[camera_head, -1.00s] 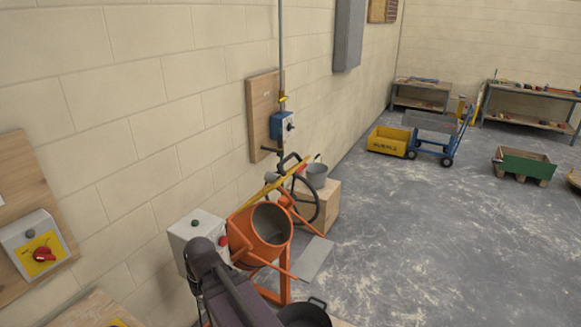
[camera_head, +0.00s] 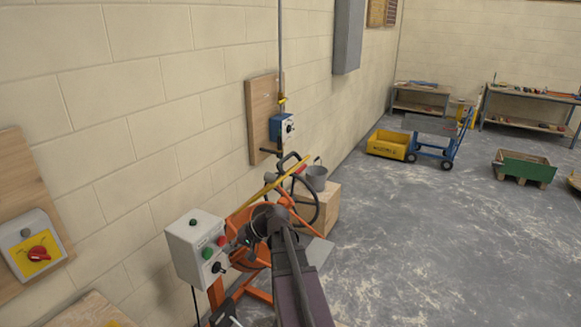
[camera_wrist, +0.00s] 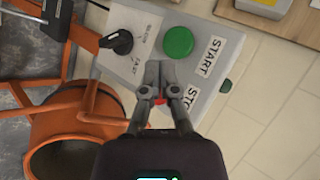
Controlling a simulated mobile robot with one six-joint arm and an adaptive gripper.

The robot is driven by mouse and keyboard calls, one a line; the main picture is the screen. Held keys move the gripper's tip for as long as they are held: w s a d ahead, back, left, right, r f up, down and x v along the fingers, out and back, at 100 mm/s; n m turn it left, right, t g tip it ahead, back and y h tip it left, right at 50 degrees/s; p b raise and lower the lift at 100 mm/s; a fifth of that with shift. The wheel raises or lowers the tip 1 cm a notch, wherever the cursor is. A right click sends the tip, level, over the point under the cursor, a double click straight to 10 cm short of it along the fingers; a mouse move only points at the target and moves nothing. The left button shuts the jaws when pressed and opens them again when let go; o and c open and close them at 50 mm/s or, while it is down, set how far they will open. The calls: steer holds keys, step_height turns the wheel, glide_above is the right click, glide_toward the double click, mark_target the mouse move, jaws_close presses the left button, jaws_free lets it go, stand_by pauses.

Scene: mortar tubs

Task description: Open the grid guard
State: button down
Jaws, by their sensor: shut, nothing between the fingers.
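The orange mixer (camera_head: 259,284) stands by the wall, its drum mostly hidden behind my arm; part of the drum shows in the wrist view (camera_wrist: 50,130). A thin yellow bar (camera_head: 262,189) slants above the drum. It may be the grid guard's edge, but I cannot tell. My gripper (camera_head: 230,246) is at the grey control box (camera_head: 184,252). In the wrist view my gripper (camera_wrist: 158,66) is shut and empty over the box face, beside the green START button (camera_wrist: 178,42) and the black selector knob (camera_wrist: 117,41). A red part (camera_wrist: 160,99) shows between the fingers, mostly covered; contact is unclear.
A blue switch box (camera_head: 281,127) hangs on a wooden wall board. A grey bucket (camera_head: 317,178) stands on a wooden block behind the mixer. A grey box with a red knob (camera_head: 38,252) is at the left. The floor at the right is clear up to the carts.

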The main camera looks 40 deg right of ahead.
steer(key=d+r+m+t+y+b, duration=0.1)
steer(key=d+r+m+t, duration=0.15)
steer(key=d, duration=0.55)
steer(key=d+r+m+t, duration=0.1)
steer(key=d+r+t, duration=0.3)
steer(key=d, duration=0.4)
steer(key=m+t+h+b, duration=0.2)
steer(key=m+t, duration=0.3)
steer(key=t, duration=0.2)
glide_toward(286, 160)
steer(key=v, duration=0.6)
steer(key=shift+s+f+n, duration=0.1)
steer(key=shift+n, duration=0.15)
steer(key=shift+a, duration=0.1)
steer(key=p+x, duration=0.4)
steer(key=x, duration=1)
